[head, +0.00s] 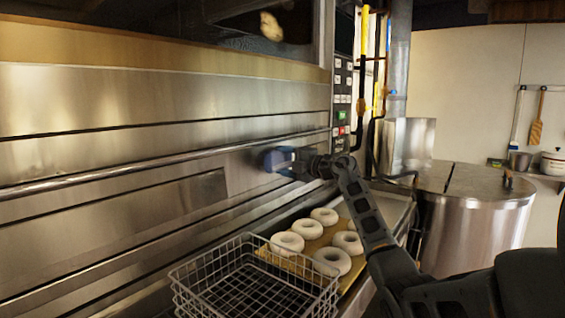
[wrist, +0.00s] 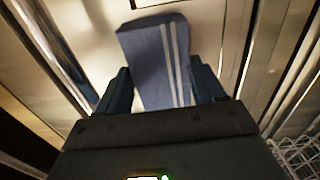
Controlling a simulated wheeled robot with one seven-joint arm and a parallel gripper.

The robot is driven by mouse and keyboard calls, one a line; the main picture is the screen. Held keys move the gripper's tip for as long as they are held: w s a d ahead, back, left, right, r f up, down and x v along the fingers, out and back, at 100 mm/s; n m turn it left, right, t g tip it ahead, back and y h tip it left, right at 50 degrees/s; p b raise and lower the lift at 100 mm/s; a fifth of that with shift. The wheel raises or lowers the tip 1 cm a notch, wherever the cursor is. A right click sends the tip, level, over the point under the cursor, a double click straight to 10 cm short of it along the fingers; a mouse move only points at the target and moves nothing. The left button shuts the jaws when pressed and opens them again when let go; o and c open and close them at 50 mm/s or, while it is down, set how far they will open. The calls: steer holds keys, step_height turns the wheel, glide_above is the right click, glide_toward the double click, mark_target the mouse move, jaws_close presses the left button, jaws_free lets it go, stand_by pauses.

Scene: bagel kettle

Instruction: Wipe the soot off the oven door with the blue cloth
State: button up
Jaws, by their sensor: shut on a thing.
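The blue cloth (head: 277,160) is a folded pad held against or very near the steel oven front; I cannot tell if it touches. In the wrist view the cloth (wrist: 150,62) shows two pale stripes and stands out past my fingers. My gripper (head: 292,162) is shut on it, one finger on each side. The oven door (head: 130,152) is brushed steel with a long horizontal handle bar (head: 100,175).
Below the oven front, several pale bagels (head: 287,243) lie on a board on a tray. An empty wire basket (head: 255,285) stands left of them. A steel kettle (head: 470,225) stands right. Pipes (head: 365,60) and a control panel (head: 342,100) rise beyond my gripper.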

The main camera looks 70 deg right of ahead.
mark_target(276, 161)
steer(key=shift+r+p, duration=0.1)
steer(key=shift+p, duration=0.6)
steer(key=shift+a, duration=0.1)
steer(key=a+p, duration=0.2)
steer(key=p, duration=0.1)
steer(key=shift+w+r, duration=0.1)
steer(key=shift+w, duration=0.15)
steer(key=shift+w+a+p, duration=0.2)
steer(key=shift+a+p, duration=0.3)
steer(key=shift+a, duration=0.05)
steer(key=shift+w+a+f, duration=0.15)
steer(key=shift+a, duration=0.4)
steer(key=shift+w+a+f, duration=0.1)
steer(key=shift+a, duration=0.4)
steer(key=shift+w+a, duration=0.15)
steer(key=shift+a, duration=0.8)
steer(key=shift+a, duration=0.1)
steer(key=shift+w+a, duration=0.25)
steer(key=shift+a, duration=0.6)
steer(key=shift+w+a, duration=0.25)
steer(key=shift+a, duration=0.55)
